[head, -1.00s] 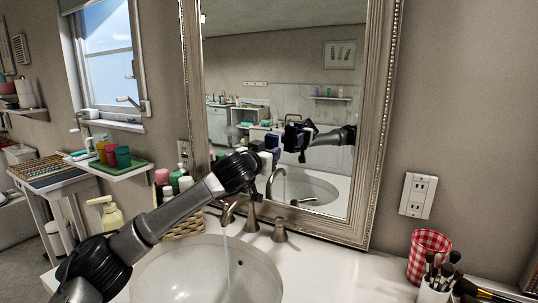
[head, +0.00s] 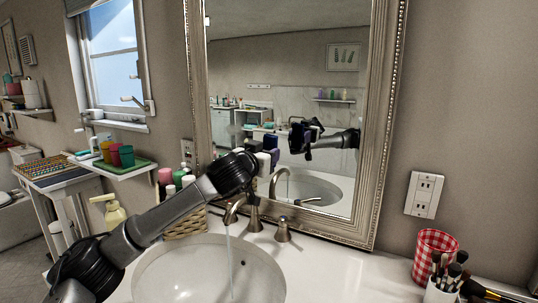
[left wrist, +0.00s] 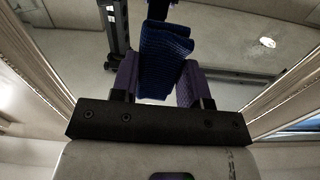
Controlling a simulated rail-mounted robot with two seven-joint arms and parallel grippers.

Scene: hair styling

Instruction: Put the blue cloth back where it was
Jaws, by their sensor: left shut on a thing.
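The blue cloth (left wrist: 165,55) is a folded, ribbed dark blue piece. In the left wrist view it stands between the two purple-grey fingers of my left gripper (left wrist: 162,82), which is shut on it. In the head view my left gripper (head: 266,157) is raised above the sink taps, in front of the mirror. Only a small dark blue part of the cloth (head: 270,142) shows there, at the gripper's far side. The mirror also reflects the arm and the cloth. My right gripper is in neither view.
The framed mirror (head: 382,130) stands behind the sink (head: 175,272), where water runs from the faucet (head: 234,207). A wicker basket (head: 185,224) with bottles is left of the faucet. A red checkered cup (head: 434,255) and a brush holder (head: 440,292) stand at right. Bare counter (head: 345,268) lies between.

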